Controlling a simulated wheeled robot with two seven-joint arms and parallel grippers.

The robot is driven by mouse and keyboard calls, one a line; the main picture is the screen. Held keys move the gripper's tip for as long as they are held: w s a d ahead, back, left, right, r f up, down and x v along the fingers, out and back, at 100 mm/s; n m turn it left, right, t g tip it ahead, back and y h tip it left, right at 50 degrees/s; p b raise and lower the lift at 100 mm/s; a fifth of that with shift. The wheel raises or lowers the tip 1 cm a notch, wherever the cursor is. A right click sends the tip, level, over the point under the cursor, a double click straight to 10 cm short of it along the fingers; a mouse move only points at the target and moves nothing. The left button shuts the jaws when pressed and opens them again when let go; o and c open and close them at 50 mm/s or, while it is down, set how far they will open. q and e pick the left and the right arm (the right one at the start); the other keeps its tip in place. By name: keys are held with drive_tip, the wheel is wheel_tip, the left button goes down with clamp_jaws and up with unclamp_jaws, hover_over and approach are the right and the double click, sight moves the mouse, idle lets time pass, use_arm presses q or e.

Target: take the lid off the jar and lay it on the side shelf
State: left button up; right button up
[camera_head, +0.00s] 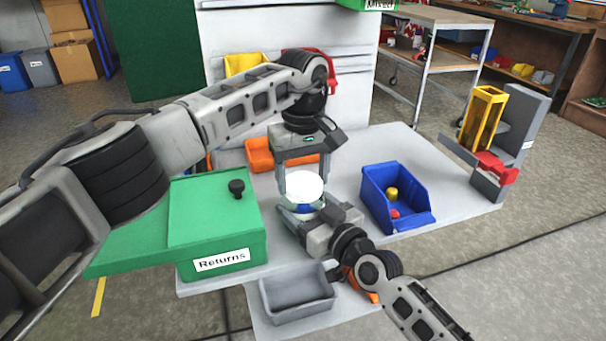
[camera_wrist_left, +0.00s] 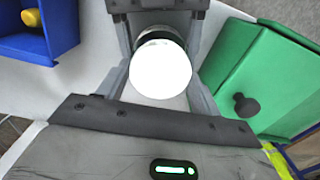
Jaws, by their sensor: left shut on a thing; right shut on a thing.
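The round white lid (camera_head: 304,186) is between the fingers of my left gripper (camera_head: 303,184), which reaches down from above and is shut on it. The lid also shows in the left wrist view (camera_wrist_left: 161,70), between both fingers. A blue part of the jar (camera_head: 303,208) shows just below the lid. My right gripper (camera_head: 298,208) comes in from the lower right and is shut around the jar. Most of the jar is hidden by the lid and grippers. I cannot tell whether a gap separates lid and jar.
A green box marked Returns (camera_head: 222,235), with a black knob (camera_head: 236,188), stands left. A blue bin (camera_head: 397,207) with small yellow and red items is right. A grey tray (camera_head: 297,296) sits at the front. An orange bin (camera_head: 262,155) is behind.

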use_arm(q)
drive_tip(key=n, duration=0.7)
drive_tip(key=shift+n, duration=0.3)
drive_tip(key=n, duration=2.4)
drive_tip(key=shift+r, duration=0.1)
drive_tip(key=n, duration=0.5)
use_arm(e)
drive_tip(key=shift+d, duration=0.1)
use_arm(q)
drive_tip(key=n, duration=1.2)
